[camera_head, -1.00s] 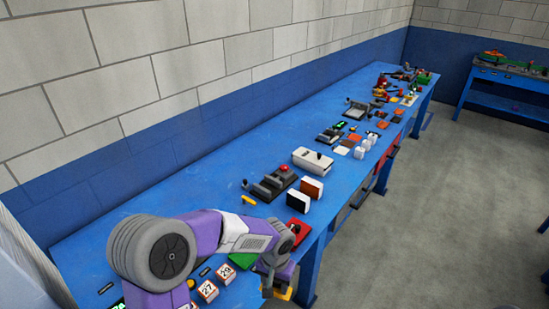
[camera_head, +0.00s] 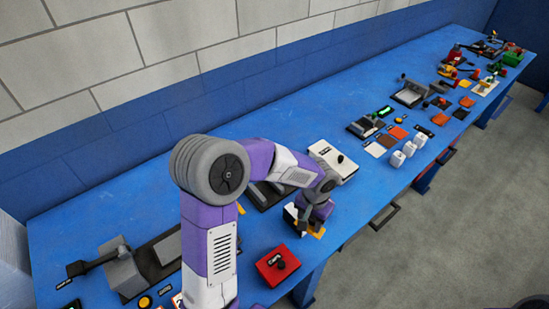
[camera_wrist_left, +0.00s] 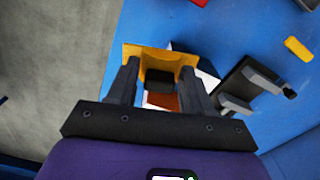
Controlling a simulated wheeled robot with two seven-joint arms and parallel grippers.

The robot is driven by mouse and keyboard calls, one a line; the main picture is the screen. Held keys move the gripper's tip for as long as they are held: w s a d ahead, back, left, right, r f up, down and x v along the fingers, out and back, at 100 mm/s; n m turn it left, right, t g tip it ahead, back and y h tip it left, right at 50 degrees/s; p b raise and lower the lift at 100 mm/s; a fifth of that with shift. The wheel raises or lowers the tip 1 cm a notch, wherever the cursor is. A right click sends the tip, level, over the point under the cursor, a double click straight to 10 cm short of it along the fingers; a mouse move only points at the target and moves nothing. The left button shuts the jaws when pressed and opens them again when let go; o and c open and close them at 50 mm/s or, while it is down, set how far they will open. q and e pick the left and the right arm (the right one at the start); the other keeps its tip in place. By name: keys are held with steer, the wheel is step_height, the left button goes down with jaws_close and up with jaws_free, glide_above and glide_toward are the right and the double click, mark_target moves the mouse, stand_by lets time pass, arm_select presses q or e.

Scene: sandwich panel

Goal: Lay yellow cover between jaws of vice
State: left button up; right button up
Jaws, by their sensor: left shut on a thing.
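The yellow cover (camera_wrist_left: 160,52) is between the fingers of my left gripper (camera_wrist_left: 158,75) in the wrist view. In the head view, my left gripper (camera_head: 310,225) is over the table's front side, beyond the red box, with a bit of yellow showing under it. A dark base with grey upright blocks (camera_wrist_left: 235,103) lies to the right of the gripper in the wrist view; it looks like a vice, and my arm partly covers it in the head view. A second vice-like device with a grey block and black lever (camera_head: 125,270) stands at the lower left.
A white block (camera_wrist_left: 207,82) and an orange-brown surface (camera_wrist_left: 162,102) show below the gripper. The red box (camera_head: 277,265) is near the front edge. A white box (camera_head: 335,158) stands beyond my forearm. A small yellow piece (camera_wrist_left: 298,48) lies on the blue table (camera_head: 70,225).

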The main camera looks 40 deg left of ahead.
arm_select(q)
steer(key=shift+m, duration=0.6)
steer(key=w+a, duration=0.2)
steer(key=a, duration=0.1)
steer(key=w+a+p, duration=0.1)
steer(key=w+a, duration=0.1)
steer(key=a, duration=0.1)
steer(key=w+a, duration=0.2)
steer(key=a, duration=0.2)
steer(key=shift+a+r+p, duration=0.1)
steer(key=shift+r+p, duration=0.15)
steer(key=shift+p, duration=0.15)
steer(key=m+p, duration=0.1)
steer(key=m, duration=0.1)
glide_above(265, 193)
steer(key=shift+w+f+b, duration=0.15)
steer(key=shift+f+b, duration=0.7)
steer(key=shift+f, duration=0.5)
steer(key=shift+w+f+b, duration=0.15)
steer(key=shift+f+b, duration=0.65)
steer(key=shift+f, duration=0.65)
steer(key=shift+s, duration=0.2)
steer(key=shift+f+b, duration=0.45)
steer(key=shift+f, duration=0.35)
steer(key=shift+f, duration=0.2)
